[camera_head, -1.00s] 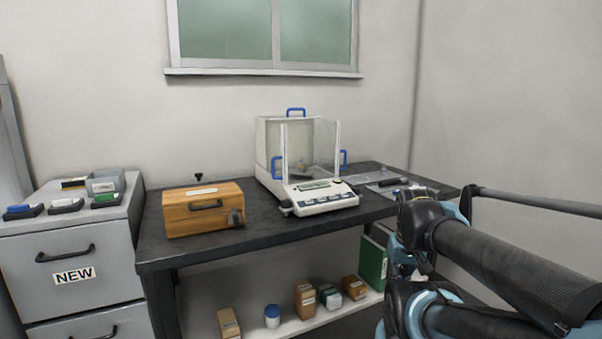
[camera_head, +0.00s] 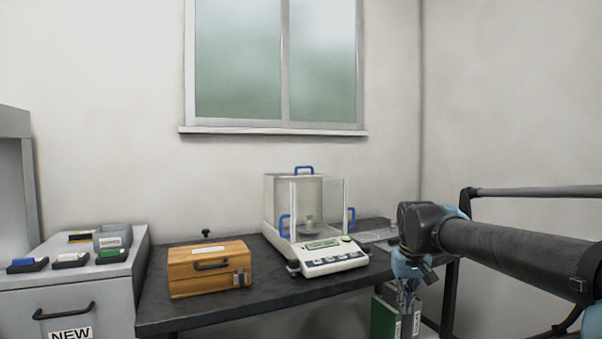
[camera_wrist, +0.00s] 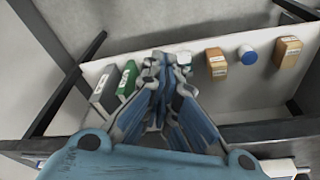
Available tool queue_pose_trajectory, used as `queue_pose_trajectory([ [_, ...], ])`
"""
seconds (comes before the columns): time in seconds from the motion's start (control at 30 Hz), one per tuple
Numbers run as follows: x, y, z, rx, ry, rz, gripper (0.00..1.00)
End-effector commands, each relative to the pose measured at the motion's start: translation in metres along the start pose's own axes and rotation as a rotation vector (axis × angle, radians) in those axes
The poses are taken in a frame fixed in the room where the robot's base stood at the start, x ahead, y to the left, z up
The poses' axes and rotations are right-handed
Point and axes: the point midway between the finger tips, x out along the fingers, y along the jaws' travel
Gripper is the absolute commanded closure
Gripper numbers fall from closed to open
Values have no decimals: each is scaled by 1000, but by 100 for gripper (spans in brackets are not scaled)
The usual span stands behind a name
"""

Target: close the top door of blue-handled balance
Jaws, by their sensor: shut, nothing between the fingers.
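The blue-handled balance (camera_head: 333,256) stands on the dark table, with a clear-walled weighing chamber and a white front panel. Its top door's blue handle (camera_head: 304,170) is at the rear upper edge of the chamber, and the top looks open in front of it. Two more blue handles are on the left side (camera_head: 284,226) and right side (camera_head: 351,218). My gripper (camera_head: 407,305) points down in front of the table's right part, lower than the balance and apart from it. In the wrist view its fingers (camera_wrist: 165,65) are together and empty; the balance chamber is not visible there.
A wooden box (camera_head: 207,272) stands left of the balance. The dark table (camera_head: 245,306) has a front edge near my gripper. Below, a shelf (camera_wrist: 240,95) holds several small boxes, a blue-capped jar (camera_wrist: 247,55) and a green binder (camera_wrist: 127,80). A grey cabinet (camera_head: 95,290) is at left.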

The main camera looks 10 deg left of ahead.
Motion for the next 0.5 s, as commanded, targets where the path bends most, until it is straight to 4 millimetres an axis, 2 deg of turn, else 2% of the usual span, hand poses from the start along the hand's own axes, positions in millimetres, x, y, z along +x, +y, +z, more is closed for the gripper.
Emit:
queue_pose_trajectory([
  [0.03,-19,-3,-21,-15,4,-4,100],
  [0.2,-75,-16,-84,-57,17,-14,100],
  [0.5,-162,-49,-191,-133,41,-34,100],
])
